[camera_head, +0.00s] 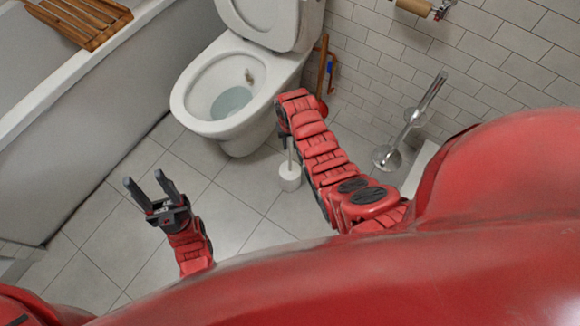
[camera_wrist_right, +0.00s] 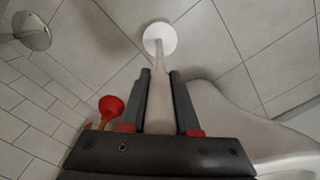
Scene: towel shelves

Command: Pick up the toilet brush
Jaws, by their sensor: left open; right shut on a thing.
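The toilet brush (camera_head: 290,155) stands upright in front of the toilet, its lower end in a small white round holder (camera_head: 290,180). In the right wrist view its pale handle (camera_wrist_right: 162,75) runs up from the round white holder (camera_wrist_right: 160,39) between the fingers. My right gripper (camera_wrist_right: 160,100) is shut on the handle, above the holder; in the head view it is mostly hidden by my own arm. Whether the holder touches the floor is hard to tell. My left gripper (camera_head: 148,185) is open and empty over the floor tiles, left of the brush.
The toilet (camera_head: 200,115) with raised lid is behind the brush. A red plunger (camera_wrist_right: 111,106) is near the tiled wall. A chrome stand (camera_head: 388,157) is at right, a bathtub (camera_head: 100,110) at left. The floor between tub and brush is clear.

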